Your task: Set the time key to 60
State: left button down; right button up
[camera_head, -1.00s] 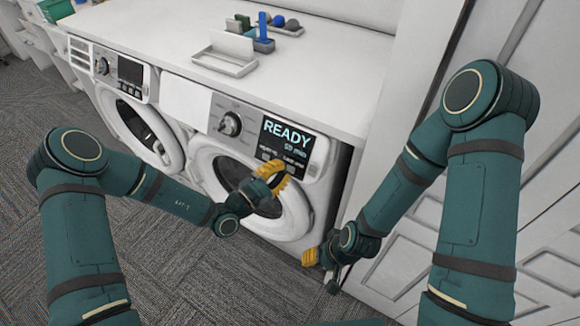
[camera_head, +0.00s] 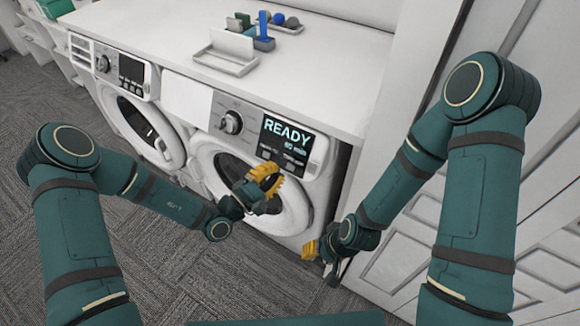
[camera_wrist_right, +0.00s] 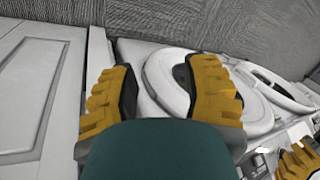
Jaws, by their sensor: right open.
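The right washer (camera_head: 250,165) has a dark display (camera_head: 285,142) reading "READY", with a smaller line of minutes below that looks like 60 but is blurred. Two small dark keys sit under it, a left key (camera_head: 267,154) and a right key (camera_head: 293,158); their labels are too small to read. My left gripper (camera_head: 268,183) is in front of the washer door, below the keys and apart from them; its finger gap is not clear. My right gripper (camera_head: 318,252) is low by the washer's right front corner. In the right wrist view its fingers (camera_wrist_right: 163,92) are apart and empty.
A second washer (camera_head: 130,105) stands to the left. The white countertop (camera_head: 330,70) holds a tray (camera_head: 225,62) and blue and green items. A white panelled door (camera_head: 500,220) is close on the right. Grey carpet (camera_head: 200,270) lies open in front.

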dwell(0.4)
grip_shut()
dwell(1.1)
